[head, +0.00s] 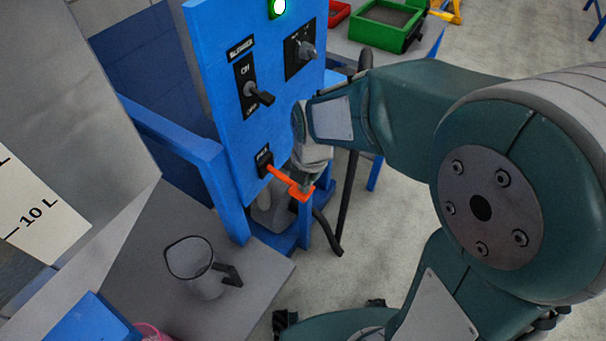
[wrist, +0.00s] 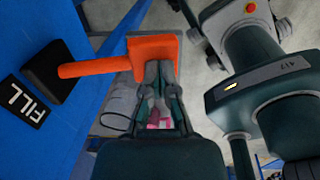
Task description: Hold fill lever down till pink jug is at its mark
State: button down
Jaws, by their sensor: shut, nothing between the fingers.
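The orange fill lever (head: 281,176) sticks out from the blue panel and slants down to a square paddle in the head view. It also shows in the wrist view (wrist: 105,67), beside a FILL label (wrist: 22,101). My gripper (head: 306,184) is shut and empty, with its fingertips at the paddle; in the wrist view the tips (wrist: 158,66) overlap the paddle's edge. They look to be touching it. Only a pink edge (head: 152,332), likely the pink jug, shows at the bottom of the head view. Some pink (wrist: 158,119) also shows between my fingers. The jug's mark and level are not visible.
A grey jug (head: 203,275) stands on the grey bench at lower left. The blue panel (head: 222,70) carries a black switch (head: 257,94), a knob (head: 306,50) and a lit green lamp (head: 277,8). A dark hose (head: 343,200) hangs beside it. A green tray (head: 388,28) stands behind.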

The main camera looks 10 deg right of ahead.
jog(key=shift+r, duration=0.8)
